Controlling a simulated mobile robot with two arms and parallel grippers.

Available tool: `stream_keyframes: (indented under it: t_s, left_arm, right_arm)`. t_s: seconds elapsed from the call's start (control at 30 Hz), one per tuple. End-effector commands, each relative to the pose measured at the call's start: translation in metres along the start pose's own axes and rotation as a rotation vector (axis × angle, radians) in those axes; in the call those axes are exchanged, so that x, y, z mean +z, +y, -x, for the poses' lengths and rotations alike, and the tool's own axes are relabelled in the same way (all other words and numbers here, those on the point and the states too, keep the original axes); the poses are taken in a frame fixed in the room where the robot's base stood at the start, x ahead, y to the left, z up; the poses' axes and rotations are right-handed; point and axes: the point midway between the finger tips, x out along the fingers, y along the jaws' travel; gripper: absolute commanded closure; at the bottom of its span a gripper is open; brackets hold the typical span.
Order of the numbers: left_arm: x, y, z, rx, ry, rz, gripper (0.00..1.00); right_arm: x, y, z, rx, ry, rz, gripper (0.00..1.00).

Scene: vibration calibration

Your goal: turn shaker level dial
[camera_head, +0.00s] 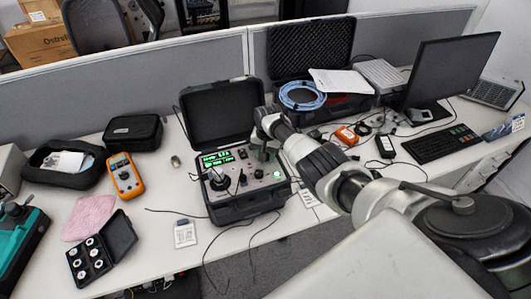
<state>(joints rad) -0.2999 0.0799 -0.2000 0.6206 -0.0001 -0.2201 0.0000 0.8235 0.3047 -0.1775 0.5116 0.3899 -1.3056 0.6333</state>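The shaker (240,207) is an open black case in the middle of the desk, with its lid raised at the back. Its panel has a lit green display (217,158), black knobs, connectors and a bright green light on the right. A round dark mount with a thin rod stands at the panel's left. My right arm reaches in from the right, and my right gripper (262,153) is over the panel's upper right part. It hides what lies beneath it, so I cannot tell which dial it is at or whether it touches one. My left gripper is out of view.
An orange multimeter (125,176), a pink cloth (89,217) and an open black box of round parts (103,252) lie to the left. A monitor (450,70), a keyboard (440,144) and a large open case (310,55) are to the right. Loose cables cross the desk.

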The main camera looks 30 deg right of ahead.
Motion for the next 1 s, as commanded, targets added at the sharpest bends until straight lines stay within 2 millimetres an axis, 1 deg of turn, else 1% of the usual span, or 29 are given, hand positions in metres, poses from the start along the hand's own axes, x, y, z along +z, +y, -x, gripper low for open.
stream_keyframes:
  t_s: [0.13, 0.27, 0.33, 0.47, 0.6, 0.7, 0.8, 1.0]
  left_arm:
    - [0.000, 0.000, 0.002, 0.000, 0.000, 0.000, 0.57]
    - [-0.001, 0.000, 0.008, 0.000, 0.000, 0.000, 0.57]
    - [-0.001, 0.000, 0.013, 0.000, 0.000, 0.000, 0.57]
    - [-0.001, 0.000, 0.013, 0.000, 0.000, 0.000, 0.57]
    - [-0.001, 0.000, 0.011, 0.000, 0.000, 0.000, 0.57]
    - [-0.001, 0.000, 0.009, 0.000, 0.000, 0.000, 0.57]
    - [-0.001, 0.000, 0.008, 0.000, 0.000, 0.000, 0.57]
    - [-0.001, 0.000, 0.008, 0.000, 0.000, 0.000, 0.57]
  right_arm:
    - [0.000, 0.000, 0.004, 0.000, 0.000, 0.000, 0.59]
    - [0.000, 0.001, 0.019, 0.000, 0.001, 0.001, 0.59]
    - [0.000, 0.001, 0.032, -0.001, 0.002, 0.001, 0.59]
    - [0.000, 0.000, 0.054, -0.001, 0.003, 0.001, 0.59]
    - [-0.001, 0.000, 0.079, -0.002, 0.004, 0.000, 0.59]
    - [0.000, 0.000, 0.093, -0.001, 0.002, 0.000, 0.59]
    - [0.000, 0.000, 0.103, -0.001, 0.001, 0.001, 0.59]
    - [0.000, 0.000, 0.108, 0.000, 0.000, 0.000, 0.59]
